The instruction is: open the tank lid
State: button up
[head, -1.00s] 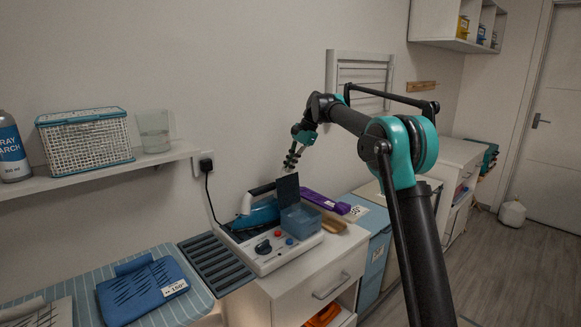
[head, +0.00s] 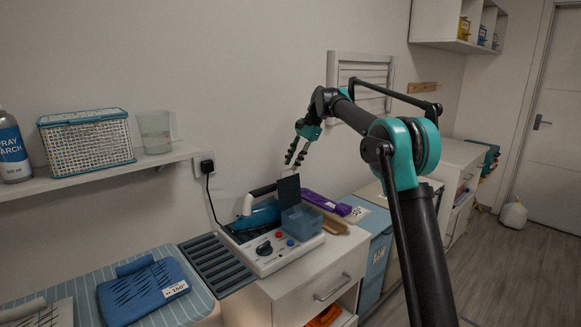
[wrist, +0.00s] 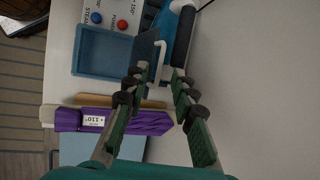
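The tank (head: 301,223) is a translucent blue box on the right of the white ironing station. Its dark lid (head: 288,190) stands nearly upright at the tank's back edge. In the wrist view the tank (wrist: 103,58) shows open from above, and the lid (wrist: 146,48) is seen near edge-on with a pale bent handle (wrist: 160,62) on it. My gripper (head: 290,162) is above the lid with its fingers apart. In the wrist view my gripper (wrist: 154,73) has its fingertips close to the handle, with nothing clearly held; contact cannot be told.
The iron (head: 260,212) rests on the station left of the lid. A control panel (head: 272,250) with knobs lies in front. A purple folded cloth (head: 326,203) and a wooden piece (head: 334,224) lie right of the tank. The wall is close behind.

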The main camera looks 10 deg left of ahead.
jog(key=v, duration=0.9)
jog(key=shift+r, duration=0.25)
jog(key=shift+d, duration=0.15)
jog(key=s+d+f+n+t+h, duration=0.1)
jog(key=s+d+f+n+t, duration=0.1)
jog(key=s+d+f, duration=0.45)
jog(key=s+d+f+n+t+h, duration=0.1)
jog(key=s+d+f, duration=0.3)
jog(key=d+f, duration=0.55)
jog(key=s+d+f+n+t+h, duration=0.1)
jog(key=s+d+f, duration=0.5)
jog(key=s, duration=0.4)
jog(key=s+d+f+n+t+h, duration=0.1)
jog(key=s+d+f, duration=0.4)
jog(key=s, duration=0.5)
jog(key=s+d+f+n+t, duration=0.1)
jog(key=s+d+f+n, duration=0.1)
jog(key=s+d+f, duration=0.4)
jog(key=s+f, duration=0.3)
jog(key=s, duration=0.1)
jog(key=shift+s+d+h, duration=0.15)
jog(key=shift+d+h, duration=0.15)
jog(key=shift+h, duration=0.1)
